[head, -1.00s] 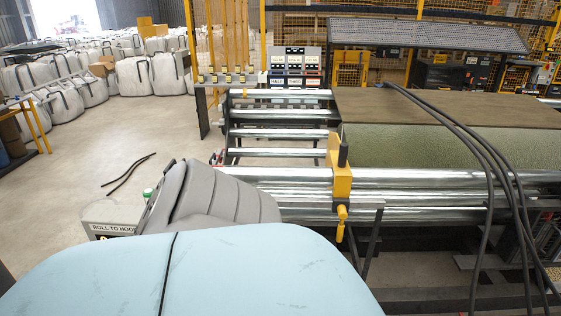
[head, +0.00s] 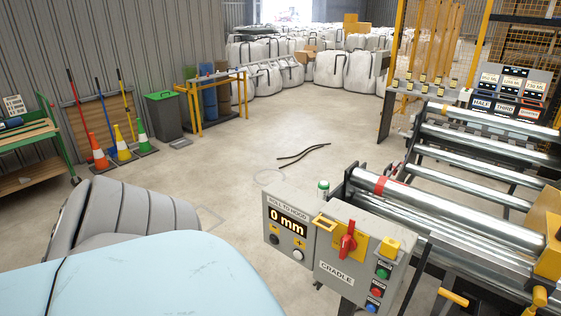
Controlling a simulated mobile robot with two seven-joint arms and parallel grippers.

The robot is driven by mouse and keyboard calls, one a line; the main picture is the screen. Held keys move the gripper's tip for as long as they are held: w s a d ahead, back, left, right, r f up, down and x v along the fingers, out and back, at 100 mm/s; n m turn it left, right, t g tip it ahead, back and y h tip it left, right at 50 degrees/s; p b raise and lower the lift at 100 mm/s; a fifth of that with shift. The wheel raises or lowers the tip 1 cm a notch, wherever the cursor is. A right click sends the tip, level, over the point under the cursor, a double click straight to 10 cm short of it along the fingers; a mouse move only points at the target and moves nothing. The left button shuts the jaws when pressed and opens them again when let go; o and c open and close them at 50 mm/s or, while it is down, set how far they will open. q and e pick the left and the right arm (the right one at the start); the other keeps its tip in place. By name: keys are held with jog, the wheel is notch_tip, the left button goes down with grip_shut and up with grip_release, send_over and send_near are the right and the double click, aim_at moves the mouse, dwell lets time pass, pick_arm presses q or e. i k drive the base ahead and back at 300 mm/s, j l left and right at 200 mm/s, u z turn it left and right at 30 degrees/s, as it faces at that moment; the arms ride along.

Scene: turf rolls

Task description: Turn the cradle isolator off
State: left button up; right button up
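The cradle isolator (head: 347,241) is a red rotary handle on a yellow plate, on the grey cradle control box (head: 335,270) labelled CRADLE, right of centre in the head view. Its handle looks upright. Beside it on the box are a yellow knob or block (head: 389,248) and green, blue and red buttons. To its left, the ROLL TO HOOD panel (head: 285,225) reads 0 mm. Neither of my grippers is in view. A grey and pale blue part of my own body fills the lower left.
The roller cradle (head: 450,212) stands right of the box, with a yellow handle (head: 453,298) low at its front. Black cable (head: 303,152) lies on open floor behind. Cones (head: 121,143), a bin (head: 164,115) and a green-framed bench (head: 30,150) line the left wall.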

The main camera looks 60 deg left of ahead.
aim_at(348, 243)
jog(key=u, duration=1.5)
